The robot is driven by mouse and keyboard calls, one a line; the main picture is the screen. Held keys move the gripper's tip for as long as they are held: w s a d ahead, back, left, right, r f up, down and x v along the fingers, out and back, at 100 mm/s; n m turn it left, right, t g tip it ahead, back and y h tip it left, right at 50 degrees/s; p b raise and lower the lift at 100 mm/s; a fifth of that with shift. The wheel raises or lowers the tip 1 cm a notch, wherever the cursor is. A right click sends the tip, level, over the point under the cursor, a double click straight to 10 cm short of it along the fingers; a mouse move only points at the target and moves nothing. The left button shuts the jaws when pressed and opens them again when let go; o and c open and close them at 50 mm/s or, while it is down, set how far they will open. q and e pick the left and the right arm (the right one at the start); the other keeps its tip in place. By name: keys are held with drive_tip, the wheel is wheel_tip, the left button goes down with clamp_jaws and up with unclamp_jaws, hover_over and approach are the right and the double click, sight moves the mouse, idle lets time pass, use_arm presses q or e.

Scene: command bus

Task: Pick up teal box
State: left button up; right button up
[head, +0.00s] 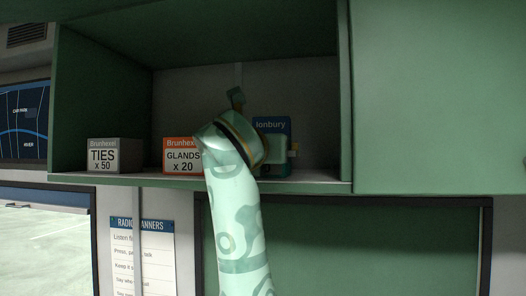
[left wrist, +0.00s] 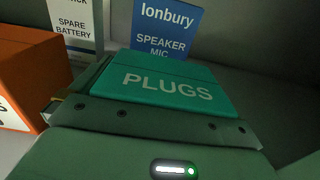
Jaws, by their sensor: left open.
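The teal box (left wrist: 168,88), marked PLUGS, is close in front of my left gripper in the left wrist view. Its lettered face is in view, and its lower part is hidden by the gripper body. In the head view my left gripper (head: 272,148) is inside the green shelf (head: 120,181), right of the orange box, and my arm and hand hide most or all of the teal box. The left gripper is open; I cannot tell whether its fingers touch the box. My right gripper is not in view.
An orange GLANDS box (head: 181,156) and a grey TIES box (head: 113,155) stand to the left on the shelf. A blue Ionbury speaker mic box (left wrist: 165,28) and a white spare battery box (left wrist: 73,25) stand behind. The shelf's right wall (head: 344,100) is close.

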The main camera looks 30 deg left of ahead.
use_arm(q)
drive_tip(key=shift+s+d, duration=0.15)
drive_tip(key=shift+c, duration=0.7)
drive_tip(key=c, duration=0.8)
drive_tip(key=shift+o, duration=0.3)
drive_tip(key=shift+r, duration=0.2)
